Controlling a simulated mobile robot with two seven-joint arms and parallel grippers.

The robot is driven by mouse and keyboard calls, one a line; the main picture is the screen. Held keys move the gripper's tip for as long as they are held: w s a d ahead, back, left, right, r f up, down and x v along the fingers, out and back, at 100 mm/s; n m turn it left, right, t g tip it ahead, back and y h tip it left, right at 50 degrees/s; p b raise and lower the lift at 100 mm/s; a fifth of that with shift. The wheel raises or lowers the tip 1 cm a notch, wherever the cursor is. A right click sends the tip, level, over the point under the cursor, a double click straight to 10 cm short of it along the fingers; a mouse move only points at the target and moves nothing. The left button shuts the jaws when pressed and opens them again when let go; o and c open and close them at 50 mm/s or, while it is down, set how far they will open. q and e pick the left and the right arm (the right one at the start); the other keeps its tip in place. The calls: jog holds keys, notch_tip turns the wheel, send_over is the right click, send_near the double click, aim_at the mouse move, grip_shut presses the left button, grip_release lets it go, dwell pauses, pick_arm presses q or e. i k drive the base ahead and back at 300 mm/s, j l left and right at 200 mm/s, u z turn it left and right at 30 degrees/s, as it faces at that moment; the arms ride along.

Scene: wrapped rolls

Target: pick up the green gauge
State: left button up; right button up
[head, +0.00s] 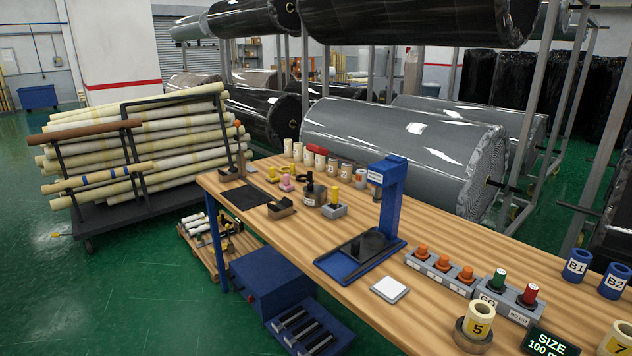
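The green gauge (498,280) stands upright in a grey holder block (513,308) near the front right of the wooden table (300,240). Only its green knob and a dark part below it show; its lower end is hidden in the block. A red gauge (529,293) stands beside it in the same block, to the right. The block's labels read "GO" under the green one and "NO GO" under the red one. Neither of my grippers is in view.
Left of the block is a grey holder with orange-topped pieces (444,264). In front are a cream roll "5" (479,321) and a size display (550,343). Blue rings (576,264) stand behind right. A blue press stand (391,200) rises mid-table. Bare wood lies around the white pad (389,289).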

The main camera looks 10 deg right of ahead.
aim_at(496, 284)
jog(key=z, duration=1.4)
